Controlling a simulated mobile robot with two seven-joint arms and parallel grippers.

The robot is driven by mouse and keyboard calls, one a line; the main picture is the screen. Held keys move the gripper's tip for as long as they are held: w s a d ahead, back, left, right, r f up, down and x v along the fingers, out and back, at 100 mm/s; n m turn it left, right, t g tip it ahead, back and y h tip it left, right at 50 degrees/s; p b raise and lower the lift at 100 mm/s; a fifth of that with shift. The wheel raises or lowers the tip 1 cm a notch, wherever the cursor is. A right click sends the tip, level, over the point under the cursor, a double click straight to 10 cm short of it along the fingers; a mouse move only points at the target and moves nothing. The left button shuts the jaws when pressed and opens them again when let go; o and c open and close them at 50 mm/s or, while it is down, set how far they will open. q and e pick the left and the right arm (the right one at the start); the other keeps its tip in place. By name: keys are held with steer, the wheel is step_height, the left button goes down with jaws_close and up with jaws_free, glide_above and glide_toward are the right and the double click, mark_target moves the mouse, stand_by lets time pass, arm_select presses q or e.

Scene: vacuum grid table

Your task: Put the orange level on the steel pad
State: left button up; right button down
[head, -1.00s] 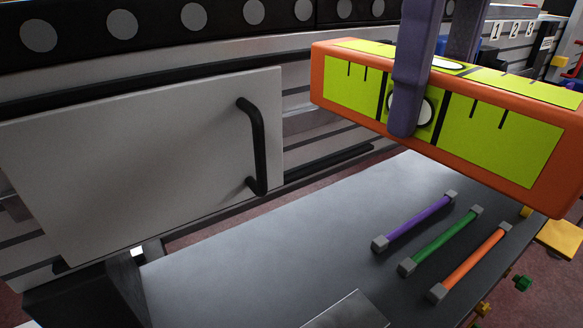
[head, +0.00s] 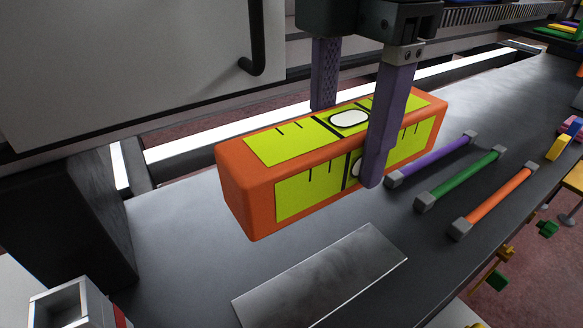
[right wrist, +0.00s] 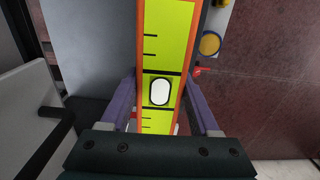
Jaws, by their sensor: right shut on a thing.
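The orange level (head: 245,200) is a long orange block with yellow-green faces, black marks and a white vial. My right gripper (head: 348,125) is shut on it near its middle, one purple finger on each long side. The level appears held above the dark table, behind the steel pad in the head view. The right wrist view shows the level (right wrist: 160,45) between the two fingers of my right gripper (right wrist: 160,105). The steel pad (head: 320,275) is a flat, bare grey plate on the table near the front. My left gripper is not in view.
Purple (head: 432,160), green (head: 460,178) and orange (head: 492,202) bars with grey ends lie right of the pad on the dark table (head: 175,235). A grey panel with a black handle (head: 257,40) stands behind at left. A dark block (head: 70,220) stands at the left.

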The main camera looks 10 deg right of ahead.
step_height(320, 180, down, 14)
steer(key=shift+f+b, duration=0.1)
steer(key=shift+b, duration=1.1)
steer(key=shift+f+b, duration=0.5)
steer(key=shift+f, duration=1.55)
steer(key=shift+c, duration=0.6)
jaws_free()
steer(key=shift+f, duration=0.15)
